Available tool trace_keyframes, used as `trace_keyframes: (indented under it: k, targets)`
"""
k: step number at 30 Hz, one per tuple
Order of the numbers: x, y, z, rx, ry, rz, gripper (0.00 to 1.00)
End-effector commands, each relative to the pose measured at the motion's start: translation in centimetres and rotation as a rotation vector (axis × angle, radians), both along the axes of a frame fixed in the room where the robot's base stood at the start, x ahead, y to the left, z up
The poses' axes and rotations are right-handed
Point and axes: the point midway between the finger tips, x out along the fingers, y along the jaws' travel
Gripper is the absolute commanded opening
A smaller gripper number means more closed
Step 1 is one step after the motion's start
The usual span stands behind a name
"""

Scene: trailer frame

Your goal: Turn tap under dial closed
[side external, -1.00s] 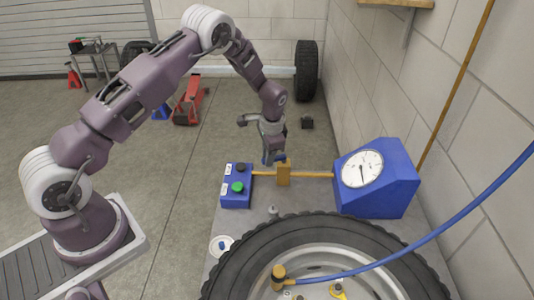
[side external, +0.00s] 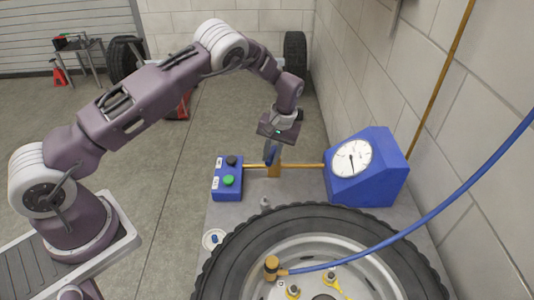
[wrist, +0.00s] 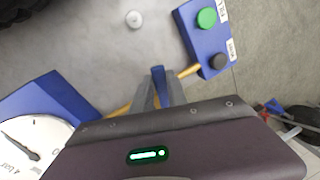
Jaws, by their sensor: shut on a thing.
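The tap is a brass block (side external: 274,171) on a brass pipe between a blue button box and the blue dial box (side external: 385,172). Its blue handle (wrist: 158,73) shows in the wrist view between the grey fingers. My gripper (side external: 270,158) is above the brass block, pointing down, shut on the blue handle; the fingers partly hide the handle and the block. In the wrist view my gripper (wrist: 161,92) hides much of the pipe.
The button box (side external: 227,180) has a green and a black button. A small grey metal piece (side external: 265,202) stands on the bench. A large tyre (side external: 225,252) with a blue hose (side external: 455,190) lies in front. The block wall is close on the right.

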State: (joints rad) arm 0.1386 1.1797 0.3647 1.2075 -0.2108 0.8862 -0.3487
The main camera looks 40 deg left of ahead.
Motion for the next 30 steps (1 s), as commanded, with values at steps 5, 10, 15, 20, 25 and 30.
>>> trace_keyframes:
  k: [5,10,15,20,25,30]
  targets:
    - [0.5,-0.6,0.1,-0.001,-0.003,0.119,0.00]
    - [0.8,-0.9,0.1,-0.001,-0.003,0.204,0.00]
    - [1.1,-1.1,0.1,-0.001,-0.004,0.258,0.00]
    - [1.2,-1.2,0.1,-0.002,-0.003,0.281,0.00]
    - [1.2,-1.2,0.1,-0.002,-0.003,0.289,0.00]
    - [1.2,-1.2,0.1,-0.002,-0.003,0.289,0.00]
